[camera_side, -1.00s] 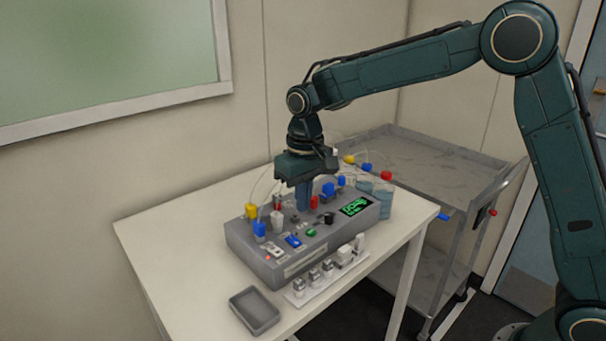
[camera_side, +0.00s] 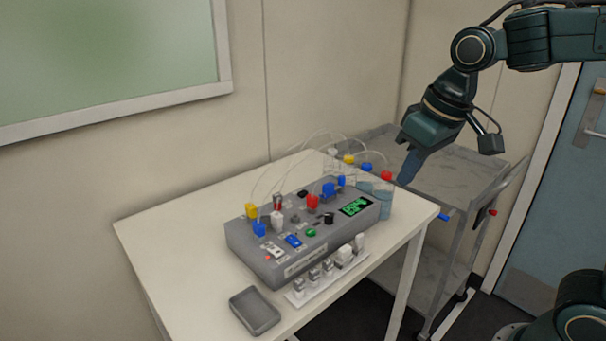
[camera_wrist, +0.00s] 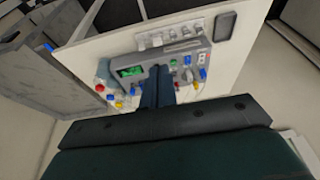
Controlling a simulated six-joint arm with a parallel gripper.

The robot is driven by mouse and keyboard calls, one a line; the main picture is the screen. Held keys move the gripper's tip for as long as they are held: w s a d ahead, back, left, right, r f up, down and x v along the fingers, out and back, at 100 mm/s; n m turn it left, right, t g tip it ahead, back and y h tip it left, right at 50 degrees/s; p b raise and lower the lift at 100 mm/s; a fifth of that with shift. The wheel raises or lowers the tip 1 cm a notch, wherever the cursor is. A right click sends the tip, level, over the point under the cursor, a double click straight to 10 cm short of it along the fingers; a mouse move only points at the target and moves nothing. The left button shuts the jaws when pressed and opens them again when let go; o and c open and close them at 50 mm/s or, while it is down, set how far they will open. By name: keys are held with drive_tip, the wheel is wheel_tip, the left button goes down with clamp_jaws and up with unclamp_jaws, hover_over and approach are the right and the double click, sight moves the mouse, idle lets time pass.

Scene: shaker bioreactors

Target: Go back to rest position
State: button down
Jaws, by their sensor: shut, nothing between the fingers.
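My gripper (camera_side: 407,172) is raised in the air to the right of the grey control box, in front of the metal cart in the side view. Its blue fingers are together and hold nothing. They also show in the wrist view (camera_wrist: 157,75), pointing toward the box. The grey control box (camera_side: 278,272) sits on the white table, with coloured knobs, caps and a green lit display (camera_side: 355,206) on top. My gripper is clear of the box and touches nothing that I can see.
Capped bottles with thin tubes stand behind the box, one with a red cap (camera_side: 386,176). A row of small vials (camera_side: 314,276) and a dark tray (camera_side: 254,311) lie in front. A metal cart (camera_side: 465,165) stands right of the white table (camera_side: 160,235).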

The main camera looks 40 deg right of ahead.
drive_tip(key=s+d+f+t, duration=0.2)
drive_tip(key=s, duration=0.9)
drive_tip(key=shift+s, duration=0.4)
drive_tip(key=shift+d, duration=0.1)
idle(0.4)
